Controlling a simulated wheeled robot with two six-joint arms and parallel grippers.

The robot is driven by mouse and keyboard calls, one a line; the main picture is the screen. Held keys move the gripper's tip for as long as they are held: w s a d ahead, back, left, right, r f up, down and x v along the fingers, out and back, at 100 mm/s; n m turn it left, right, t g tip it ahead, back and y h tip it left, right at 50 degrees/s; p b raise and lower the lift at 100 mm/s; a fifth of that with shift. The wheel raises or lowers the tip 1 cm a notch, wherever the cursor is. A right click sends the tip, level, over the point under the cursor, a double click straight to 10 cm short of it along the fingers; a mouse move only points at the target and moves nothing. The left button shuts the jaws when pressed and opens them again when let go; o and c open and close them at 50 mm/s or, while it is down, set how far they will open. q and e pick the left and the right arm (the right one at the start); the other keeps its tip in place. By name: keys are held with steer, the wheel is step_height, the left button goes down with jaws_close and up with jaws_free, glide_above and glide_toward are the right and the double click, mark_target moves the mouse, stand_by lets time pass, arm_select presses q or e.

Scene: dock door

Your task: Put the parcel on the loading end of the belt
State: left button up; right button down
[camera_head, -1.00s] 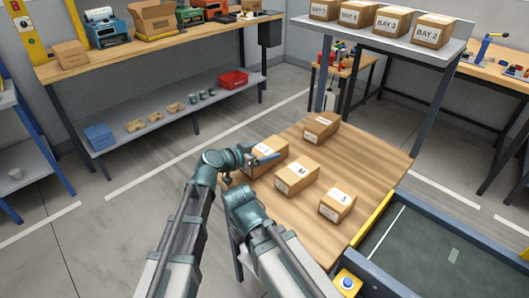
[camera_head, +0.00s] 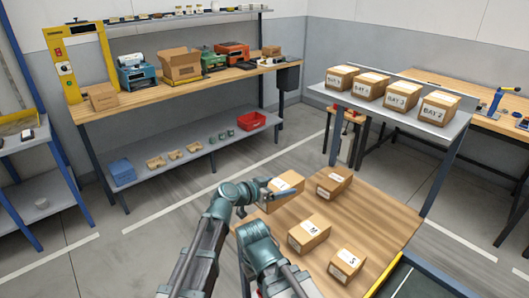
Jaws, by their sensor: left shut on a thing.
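My left gripper (camera_head: 268,190) is shut on a brown cardboard parcel (camera_head: 285,187) with a white label, at the far left part of a wooden table (camera_head: 375,210). The parcel looks slightly raised and tilted. Three more parcels lie on the table: one at the back (camera_head: 329,182), one marked M (camera_head: 308,233) and one marked S (camera_head: 347,264). The belt (camera_head: 418,284), dark with a yellow end edge (camera_head: 384,274), shows only partly at the bottom right. My right gripper is not visible.
A grey shelf (camera_head: 398,116) behind the table holds several boxes with BAY labels. A long workbench (camera_head: 130,103) stands at the back left, with machines, an open carton and a red bin (camera_head: 251,121) below. Open floor lies between it and the table.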

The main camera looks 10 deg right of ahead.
arm_select(q)
step_height(320, 180, up, 7)
steer(key=p, duration=0.6)
steer(key=shift+p, duration=0.35)
steer(key=b, duration=0.7)
glide_above(282, 223)
step_height(282, 223, down, 7)
steer(key=shift+a+f, duration=0.1)
step_height(282, 223, down, 6)
steer(key=b, duration=0.6)
steer(key=shift+f, duration=0.1)
steer(key=shift+f+b, duration=0.1)
steer(key=shift+b, duration=0.3)
step_height(282, 223, down, 4)
steer(key=b, duration=0.3)
steer(key=shift+r, duration=0.25)
steer(key=shift+f+b, duration=0.15)
steer(key=shift+b, duration=0.25)
steer(key=o, duration=1.6)
steer(key=shift+c, duration=0.2)
